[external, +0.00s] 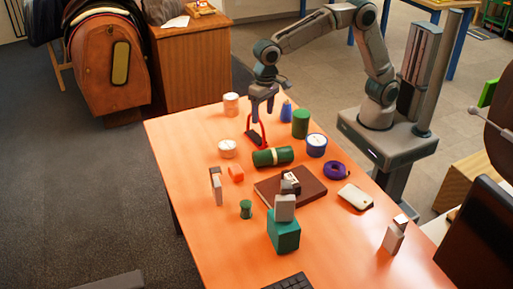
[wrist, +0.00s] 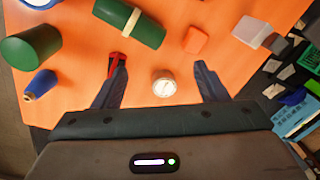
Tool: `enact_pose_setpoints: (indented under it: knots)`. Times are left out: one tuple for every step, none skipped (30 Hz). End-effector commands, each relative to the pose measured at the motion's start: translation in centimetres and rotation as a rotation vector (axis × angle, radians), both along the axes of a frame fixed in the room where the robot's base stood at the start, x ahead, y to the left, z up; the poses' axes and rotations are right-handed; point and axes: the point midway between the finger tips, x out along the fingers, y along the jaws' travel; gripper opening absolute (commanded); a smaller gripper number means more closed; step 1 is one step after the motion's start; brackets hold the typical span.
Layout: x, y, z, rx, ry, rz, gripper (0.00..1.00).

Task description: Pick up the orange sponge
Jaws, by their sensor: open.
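The orange sponge (external: 236,173) is a small block on the orange table, between a white jar and an upright white-and-grey item in the external view. In the wrist view the sponge (wrist: 195,40) lies flat beyond the fingertips, a little right of centre, with nothing touching it. My gripper (external: 262,113) is open and empty, fingers pointing down above the far part of the table. In the wrist view its two fingers (wrist: 160,66) are spread wide, and the sponge is apart from both.
A white jar (wrist: 163,83) shows between my fingers in the wrist view. A green banded roll (external: 272,156) lies beside the sponge. A red-handled item (external: 256,134) stands close below my gripper.

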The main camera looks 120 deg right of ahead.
Motion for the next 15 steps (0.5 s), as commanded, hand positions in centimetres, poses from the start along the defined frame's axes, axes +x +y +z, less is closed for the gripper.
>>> enact_pose_setpoints:
  knots:
    - [1.7,0.2,-0.7,0.000,0.012,-0.053,0.66]
    - [2.6,0.2,-1.1,0.001,0.017,-0.088,0.66]
    - [3.8,0.4,-1.7,0.001,0.025,-0.136,0.66]
    - [4.6,0.5,-2.2,0.002,0.031,-0.171,0.66]
    - [5.5,0.6,-2.7,0.002,0.035,-0.205,0.66]
    - [6.5,0.7,-3.4,0.001,0.042,-0.249,0.66]
    - [7.2,0.8,-3.9,0.000,0.047,-0.281,0.66]
    - [7.8,0.9,-4.4,-0.001,0.051,-0.311,0.66]
    - [8.6,1.0,-5.0,-0.002,0.054,-0.348,0.66]
    - [9.1,1.1,-5.5,-0.003,0.058,-0.372,0.66]
    - [9.5,1.2,-5.9,-0.004,0.061,-0.394,0.66]
    - [9.9,1.3,-6.4,-0.006,0.065,-0.420,0.66]
    - [10.3,1.3,-6.6,-0.007,0.065,-0.437,0.66]
    - [10.5,1.4,-6.9,-0.007,0.067,-0.450,0.66]
    - [10.8,1.5,-7.2,-0.007,0.068,-0.465,0.66]
